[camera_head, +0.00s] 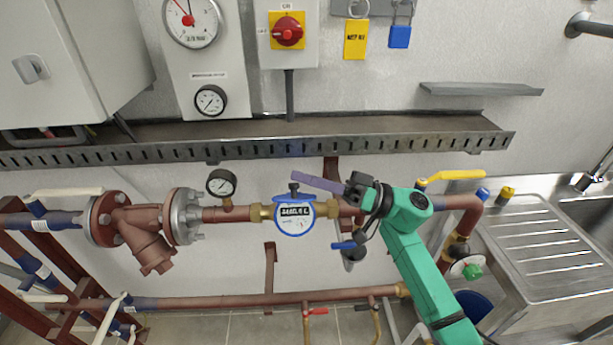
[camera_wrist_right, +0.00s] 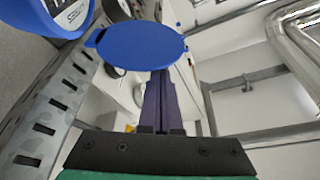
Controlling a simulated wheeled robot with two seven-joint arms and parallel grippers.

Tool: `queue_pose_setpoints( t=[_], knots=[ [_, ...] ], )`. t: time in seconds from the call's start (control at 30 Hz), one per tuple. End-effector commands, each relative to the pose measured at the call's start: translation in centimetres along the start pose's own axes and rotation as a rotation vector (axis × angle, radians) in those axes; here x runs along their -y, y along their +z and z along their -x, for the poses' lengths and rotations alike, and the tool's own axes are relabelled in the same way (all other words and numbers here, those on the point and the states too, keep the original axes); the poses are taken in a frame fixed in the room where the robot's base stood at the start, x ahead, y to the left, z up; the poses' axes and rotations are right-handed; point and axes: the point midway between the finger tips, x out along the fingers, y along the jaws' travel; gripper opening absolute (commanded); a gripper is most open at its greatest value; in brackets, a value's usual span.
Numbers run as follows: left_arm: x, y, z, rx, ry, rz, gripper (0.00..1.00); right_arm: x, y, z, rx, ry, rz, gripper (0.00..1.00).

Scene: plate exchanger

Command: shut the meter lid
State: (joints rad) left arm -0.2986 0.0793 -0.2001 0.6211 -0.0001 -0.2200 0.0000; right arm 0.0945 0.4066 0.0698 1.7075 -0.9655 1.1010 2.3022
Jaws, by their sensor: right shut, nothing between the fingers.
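The meter (camera_head: 294,218) is a blue round body with a white face and a dark number window, set in the brown pipe; part of it shows in the wrist view (camera_wrist_right: 70,14). Its face is uncovered. My right gripper (camera_head: 297,177) has long purple fingers that are shut and empty, reaching left above the meter. In the wrist view the fingertips (camera_wrist_right: 160,74) meet the lid's lower edge; I cannot tell whether they touch. My left gripper is not in view.
A pressure gauge (camera_head: 221,184) stands on the pipe left of the meter. A perforated cable tray (camera_head: 250,145) runs along the wall above. A yellow-handled valve (camera_head: 455,175) and a steel sink (camera_head: 545,245) are to the right. A lower pipe (camera_head: 240,300) runs beneath.

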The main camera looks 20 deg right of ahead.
Motion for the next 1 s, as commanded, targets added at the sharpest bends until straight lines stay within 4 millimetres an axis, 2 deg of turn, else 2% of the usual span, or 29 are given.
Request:
queue_pose_setpoints(
  t=[0.57, 0.77, 1.0],
  knots=[
    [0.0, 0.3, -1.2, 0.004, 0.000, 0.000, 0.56, 0.2, 1.0, 0.3, 0.002, -0.035, 0.103, 0.00],
    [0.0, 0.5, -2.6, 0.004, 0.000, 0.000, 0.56, 0.4, 2.0, 0.7, 0.002, -0.071, 0.208, 0.00],
    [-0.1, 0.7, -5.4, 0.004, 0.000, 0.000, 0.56, 0.5, 3.9, 1.4, 0.003, -0.146, 0.416, 0.00]
  ],
)
